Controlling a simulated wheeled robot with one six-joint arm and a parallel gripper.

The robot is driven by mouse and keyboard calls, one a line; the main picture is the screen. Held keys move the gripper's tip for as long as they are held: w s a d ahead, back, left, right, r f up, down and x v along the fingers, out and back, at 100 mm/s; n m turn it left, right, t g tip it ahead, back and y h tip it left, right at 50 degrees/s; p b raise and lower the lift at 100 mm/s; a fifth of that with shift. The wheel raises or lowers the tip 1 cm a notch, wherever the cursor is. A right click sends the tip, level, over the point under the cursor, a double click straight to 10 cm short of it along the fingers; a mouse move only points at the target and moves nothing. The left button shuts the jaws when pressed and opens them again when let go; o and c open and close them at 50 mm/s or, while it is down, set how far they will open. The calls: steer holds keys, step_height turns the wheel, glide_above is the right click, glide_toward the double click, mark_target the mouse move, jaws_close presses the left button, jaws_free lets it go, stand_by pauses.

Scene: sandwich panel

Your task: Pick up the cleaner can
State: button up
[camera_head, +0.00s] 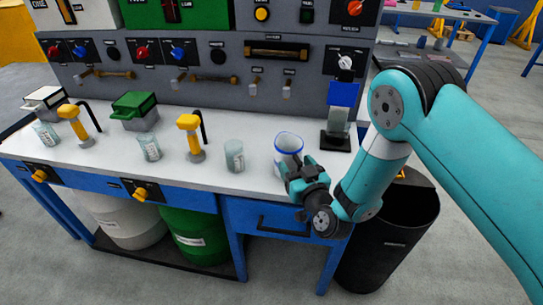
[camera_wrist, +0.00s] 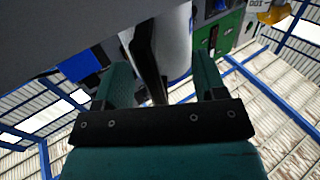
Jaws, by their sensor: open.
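A white can with a blue rim (camera_head: 288,143) stands upright near the front edge of the white bench top; it looks like the cleaner can, though no label is readable. My gripper (camera_head: 298,173) is at its front right, close to it and covering its lower right side. In the wrist view, my gripper (camera_wrist: 162,68) has its two teal fingers spread apart. A pale cylinder (camera_wrist: 178,45), likely the can, shows between and beyond them, with a dark upright strip beside it. I cannot tell whether the fingers touch the can.
A clear cup (camera_head: 235,156) stands left of the can. A dispenser with a blue top (camera_head: 342,95) stands behind, to the right. Yellow-headed taps (camera_head: 190,122) and green and white boxes are farther left. A black bin (camera_head: 392,235) stands on the floor below my arm.

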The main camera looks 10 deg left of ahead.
steer(key=shift+w+d, duration=0.1)
steer(key=shift+w, duration=0.4)
steer(key=shift+c, duration=0.3)
steer(key=shift+a, duration=0.25)
steer(key=c, duration=0.3)
jaws_close()
steer(key=shift+r, duration=0.1)
steer(key=shift+r+p, duration=0.3)
steer(key=shift+r, duration=0.75)
step_height(320, 180, up, 18)
steer(key=p, duration=1.2)
steer(key=shift+f, duration=0.2)
